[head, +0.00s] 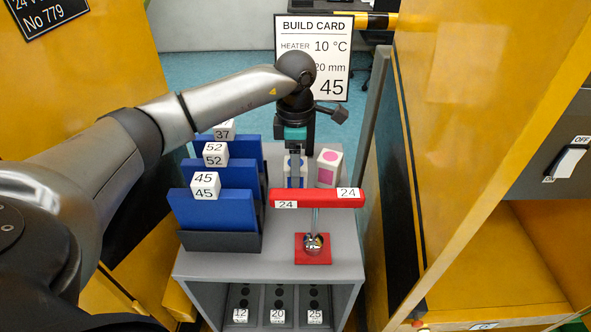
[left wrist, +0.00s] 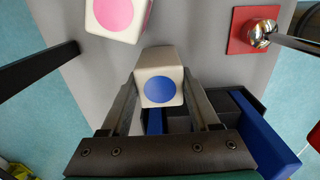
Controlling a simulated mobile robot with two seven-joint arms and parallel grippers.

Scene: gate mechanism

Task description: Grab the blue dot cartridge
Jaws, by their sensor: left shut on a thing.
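The blue dot cartridge (left wrist: 158,88) is a cream block with a blue round mark, seen between the fingers in the left wrist view. In the head view it is mostly hidden behind my left gripper (head: 295,178), with pale edges showing on either side. My left gripper, also in the left wrist view (left wrist: 160,100), is shut on this cartridge, pointing down over the grey cabinet top. A cartridge with a pink dot (head: 329,168) stands just to the right of it. It shows at the top of the left wrist view (left wrist: 118,15). My right gripper is not in view.
Blue plates tagged 37, 52 and 45 (head: 213,210) stand in a dark rack at left. A red bar marked 24 (head: 330,198) crosses in front of the cartridges, above a red base with a metal ball (head: 313,243). Yellow cabinet walls (head: 480,120) flank the grey cabinet top (head: 345,255).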

